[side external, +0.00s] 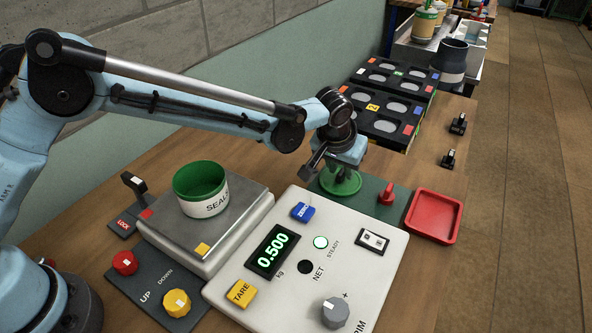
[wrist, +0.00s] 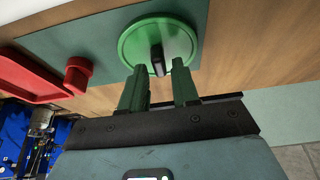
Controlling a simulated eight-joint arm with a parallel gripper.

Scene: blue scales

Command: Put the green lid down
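The green lid (side external: 345,188) is a round disc on or just above the dark green mat (side external: 372,192), beside the scale's control panel. In the wrist view the lid (wrist: 130,42) shows a dark upright handle at its middle. My gripper (side external: 338,168) is right over the lid. In the wrist view my gripper (wrist: 157,66) has its two green fingers apart, one to each side of the handle, with gaps between. A green tub (side external: 200,182) with a white label reading SEALS stands open on the scale plate (side external: 160,217).
A red knob (side external: 387,194) and red tray (side external: 434,215) lie right of the lid. Black racks (side external: 385,110) stand behind. Bare wood lies beyond the tray.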

